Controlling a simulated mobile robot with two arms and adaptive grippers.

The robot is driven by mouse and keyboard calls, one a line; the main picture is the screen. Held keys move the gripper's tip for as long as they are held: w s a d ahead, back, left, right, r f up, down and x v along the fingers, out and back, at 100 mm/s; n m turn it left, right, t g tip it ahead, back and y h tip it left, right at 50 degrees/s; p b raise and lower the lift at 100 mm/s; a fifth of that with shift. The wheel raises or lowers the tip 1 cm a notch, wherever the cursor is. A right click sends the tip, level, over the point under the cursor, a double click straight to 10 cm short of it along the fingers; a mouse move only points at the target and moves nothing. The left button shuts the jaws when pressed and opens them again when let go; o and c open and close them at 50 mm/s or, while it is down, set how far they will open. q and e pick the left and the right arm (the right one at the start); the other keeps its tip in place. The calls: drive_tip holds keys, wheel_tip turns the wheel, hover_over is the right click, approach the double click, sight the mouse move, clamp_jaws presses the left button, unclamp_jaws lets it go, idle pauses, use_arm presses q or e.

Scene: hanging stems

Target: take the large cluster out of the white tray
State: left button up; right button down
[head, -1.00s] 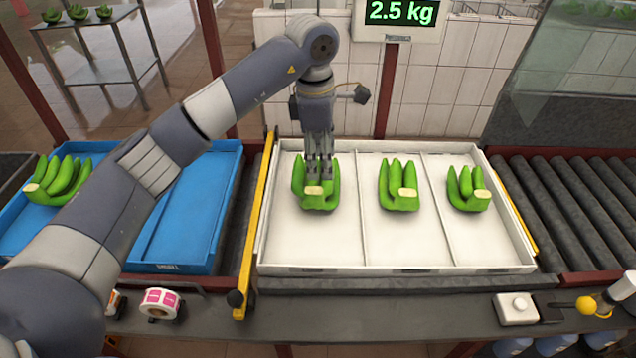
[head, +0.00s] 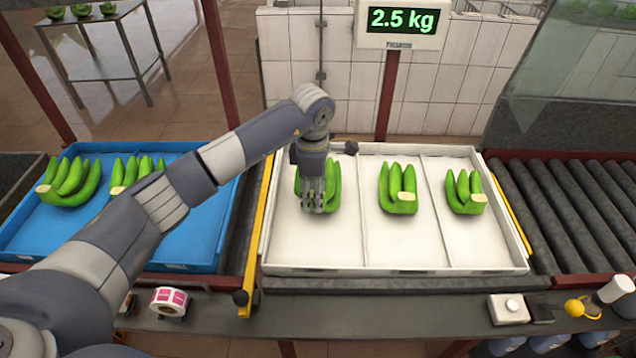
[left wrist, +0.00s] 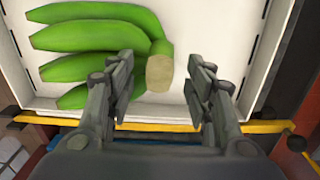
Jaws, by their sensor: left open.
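The white tray (head: 315,250) has three compartments, with one green banana cluster in each. The left cluster (head: 335,188) looks the largest; my left gripper (head: 313,207) is right over it and hides its middle. In the left wrist view, the cluster's green fingers (left wrist: 95,38) spread to the left and its pale cut crown (left wrist: 160,73) lies between the two open fingertips of my gripper (left wrist: 162,80). Whether the fingertips touch the crown cannot be told. The middle cluster (head: 398,190) and the smaller right cluster (head: 465,193) stand apart from it. My right gripper is not in view.
A blue crate (head: 190,255) with two banana clusters (head: 70,185) stands left of the tray, beyond a yellow rail (head: 257,235). A roller conveyor (head: 570,210) lies to the right. A scale display (head: 402,20) reading 2.5 kg stands behind the tray.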

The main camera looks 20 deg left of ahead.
use_arm(q)
drive_tip(key=shift+f, duration=0.1)
drive_tip(key=shift+c, duration=0.5)
clamp_jaws()
drive_tip(key=shift+w, duration=0.1)
drive_tip(key=shift+r, duration=0.25)
